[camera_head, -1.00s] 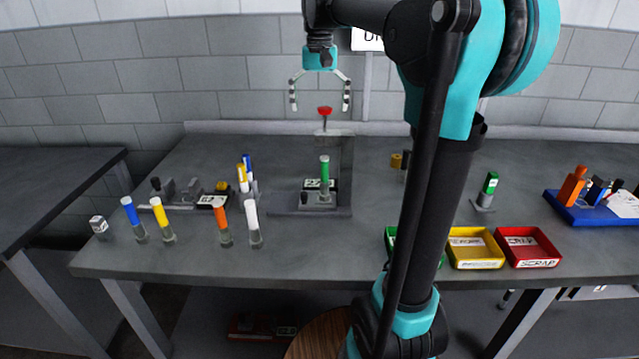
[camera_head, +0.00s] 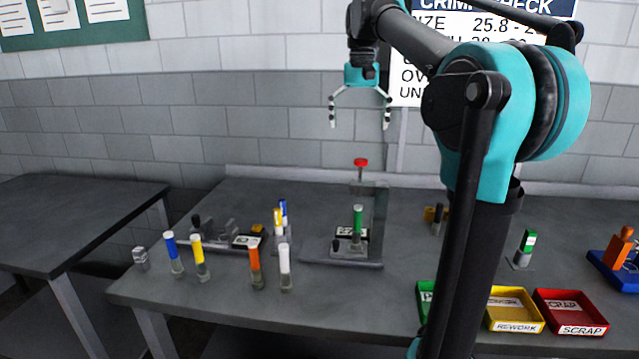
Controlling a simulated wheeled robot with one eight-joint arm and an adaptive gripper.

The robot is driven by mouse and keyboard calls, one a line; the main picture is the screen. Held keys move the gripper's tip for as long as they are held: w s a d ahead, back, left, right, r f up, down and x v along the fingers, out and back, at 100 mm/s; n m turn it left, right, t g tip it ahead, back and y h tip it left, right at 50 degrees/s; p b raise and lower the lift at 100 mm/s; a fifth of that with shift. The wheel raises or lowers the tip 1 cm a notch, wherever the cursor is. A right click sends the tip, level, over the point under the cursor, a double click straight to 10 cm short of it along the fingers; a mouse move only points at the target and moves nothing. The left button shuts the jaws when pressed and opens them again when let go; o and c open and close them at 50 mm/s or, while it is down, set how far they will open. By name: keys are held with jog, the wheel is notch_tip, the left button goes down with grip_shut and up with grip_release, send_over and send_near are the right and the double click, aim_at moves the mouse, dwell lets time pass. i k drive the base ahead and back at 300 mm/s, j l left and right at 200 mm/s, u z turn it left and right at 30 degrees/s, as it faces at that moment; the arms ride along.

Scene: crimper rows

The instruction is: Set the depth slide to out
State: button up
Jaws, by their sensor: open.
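My gripper (camera_head: 360,122) is open and empty, hanging high in front of the back wall. It is well above the crimper press (camera_head: 372,225), which has a red knob (camera_head: 361,162) on top. A green-topped vial (camera_head: 357,220) stands upright on the press base (camera_head: 345,262), in front of a small display (camera_head: 352,233). A small dark knob (camera_head: 336,245) sits at the left of the base. Left of the press is a grey fixture (camera_head: 215,235) with a black knob and small blocks. No part is clearly marked as the depth slide, so its setting cannot be told.
Upright vials stand at the front left: blue (camera_head: 170,245), yellow (camera_head: 197,248), orange (camera_head: 255,262) and white (camera_head: 285,262). Yellow (camera_head: 493,325) and red (camera_head: 566,325) trays sit at the front right.

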aim_at(341, 249)
jog(key=k, duration=0.9)
